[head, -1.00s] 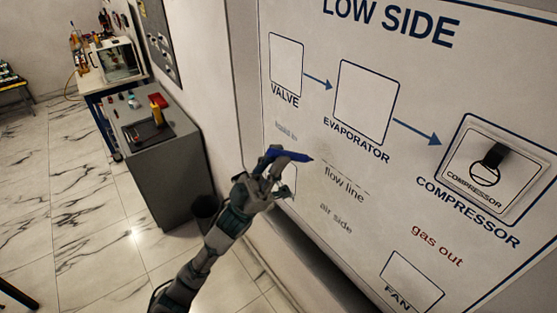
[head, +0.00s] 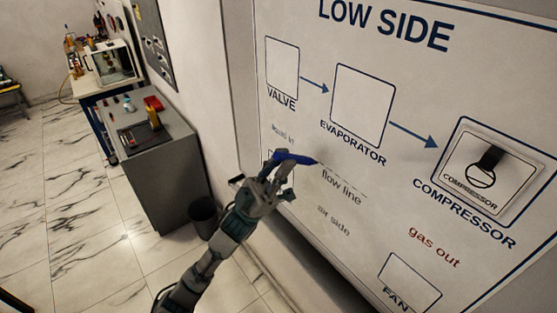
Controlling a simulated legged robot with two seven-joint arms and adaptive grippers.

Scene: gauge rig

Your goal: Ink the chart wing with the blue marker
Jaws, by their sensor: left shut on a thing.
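The wall chart (head: 400,60) headed "LOW SIDE" fills the right of the head view. It has boxes for valve, evaporator, compressor and fan, and a faint dashed line (head: 342,179) above the words "flow line". My left gripper (head: 278,163) is shut on the blue marker (head: 294,158), held in front of the chart's lower left part. The marker's tip points right, at the left end of the dashed line; I cannot tell whether it touches. The gripper hides part of a small box behind it. My right gripper is not in view.
A compressor card (head: 482,178) hangs on the chart at the right. A grey cabinet (head: 165,180) with tools on top stands at the left, with a dark bin (head: 203,216) beside it. The marble floor (head: 75,215) is open at the left.

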